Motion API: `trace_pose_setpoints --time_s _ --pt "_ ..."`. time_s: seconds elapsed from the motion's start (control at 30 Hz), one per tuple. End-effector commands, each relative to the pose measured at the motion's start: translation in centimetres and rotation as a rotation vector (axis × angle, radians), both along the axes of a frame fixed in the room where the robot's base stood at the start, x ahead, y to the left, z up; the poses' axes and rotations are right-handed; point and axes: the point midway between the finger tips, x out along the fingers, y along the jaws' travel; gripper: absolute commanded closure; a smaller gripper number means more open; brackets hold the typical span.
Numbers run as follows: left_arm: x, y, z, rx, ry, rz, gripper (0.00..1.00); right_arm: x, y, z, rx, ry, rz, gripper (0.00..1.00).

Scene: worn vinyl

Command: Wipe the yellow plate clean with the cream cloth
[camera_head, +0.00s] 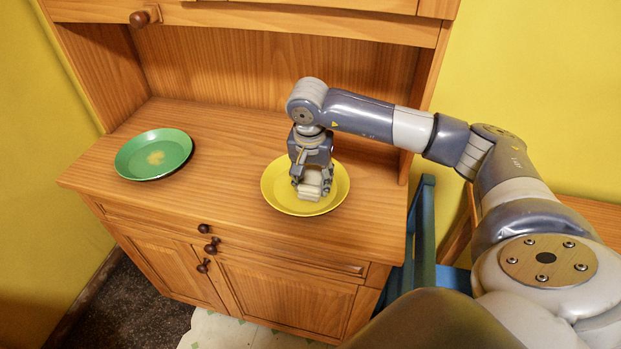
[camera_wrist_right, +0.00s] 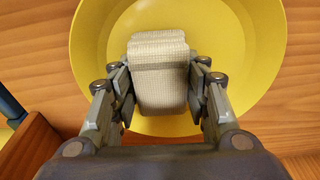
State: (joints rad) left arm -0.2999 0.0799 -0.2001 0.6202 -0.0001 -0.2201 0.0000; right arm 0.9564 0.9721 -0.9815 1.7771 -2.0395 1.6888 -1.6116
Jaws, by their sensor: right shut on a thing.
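The yellow plate (camera_head: 335,196) lies on the wooden cabinet top, right of the middle. It also fills the upper part of the right wrist view (camera_wrist_right: 240,50). My right gripper (camera_head: 312,186) points down over the plate and is shut on the folded cream cloth (camera_head: 313,183). In the right wrist view the cloth (camera_wrist_right: 158,75) sits between the two fingers, over the plate. I cannot tell for certain whether it touches the plate. The cloth and gripper hide part of the plate; no mark shows on its visible surface. My left gripper is out of view.
A green plate (camera_head: 130,160) with a yellowish smear lies at the left of the wooden cabinet top (camera_head: 222,160). The wood between the plates is clear. The hutch's back panel rises behind. A blue chair (camera_head: 424,235) stands at the right of the cabinet.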

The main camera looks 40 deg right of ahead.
Motion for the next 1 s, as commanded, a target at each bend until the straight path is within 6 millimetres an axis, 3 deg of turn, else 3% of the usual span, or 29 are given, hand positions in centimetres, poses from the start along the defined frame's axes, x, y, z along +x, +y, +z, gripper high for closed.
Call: trace_pose_setpoints --time_s 0.17,1.0 --pt "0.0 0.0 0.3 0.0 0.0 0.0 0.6 0.0 0.0 0.5 0.0 0.001 0.0 0.76" --pt "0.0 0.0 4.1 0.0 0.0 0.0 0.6 0.0 0.0 7.0 0.0 0.0 0.0 0.76"
